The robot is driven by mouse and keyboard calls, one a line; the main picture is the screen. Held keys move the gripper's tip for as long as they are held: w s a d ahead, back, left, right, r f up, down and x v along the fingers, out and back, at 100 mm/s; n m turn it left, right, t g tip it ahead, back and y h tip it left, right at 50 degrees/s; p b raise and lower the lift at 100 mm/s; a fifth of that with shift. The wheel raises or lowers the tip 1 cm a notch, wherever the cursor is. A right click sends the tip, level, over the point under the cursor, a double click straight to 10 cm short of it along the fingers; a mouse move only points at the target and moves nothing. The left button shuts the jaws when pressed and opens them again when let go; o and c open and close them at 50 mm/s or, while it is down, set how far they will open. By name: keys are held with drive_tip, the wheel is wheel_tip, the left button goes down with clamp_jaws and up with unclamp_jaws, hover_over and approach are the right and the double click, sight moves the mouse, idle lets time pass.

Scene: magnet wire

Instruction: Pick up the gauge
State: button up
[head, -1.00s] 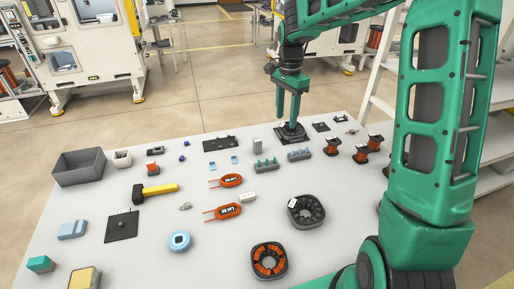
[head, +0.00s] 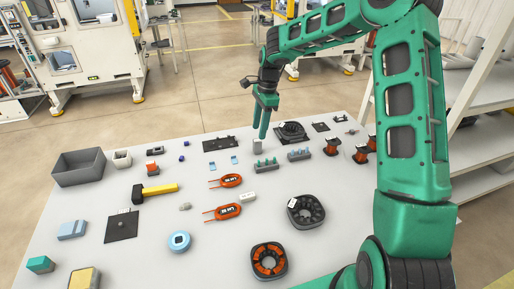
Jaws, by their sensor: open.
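A small round light-blue piece with a pale face (head: 180,242) lies on the front middle of the table and looks most like a gauge, but no marking confirms it. Two orange-red pieces with dark labels and thin prongs, one farther (head: 231,180) and one nearer (head: 227,211), lie behind it and could be measuring tools. My gripper (head: 262,134) is open and empty, fingers pointing down, over the back of the table. Its fingertips are close to a small upright grey block (head: 257,146); I cannot tell whether they touch it.
The pale table (head: 150,225) holds several spread-out parts. Dark round stators (head: 306,212) and orange wire spools (head: 332,146) stand at right. Bare table surrounds the blue piece.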

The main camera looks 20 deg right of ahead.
sight(257, 140)
drive_tip(key=f, duration=0.5)
drive_tip(key=shift+w+a, duration=0.15)
drive_tip(key=shift+a, duration=0.1)
clamp_jaws()
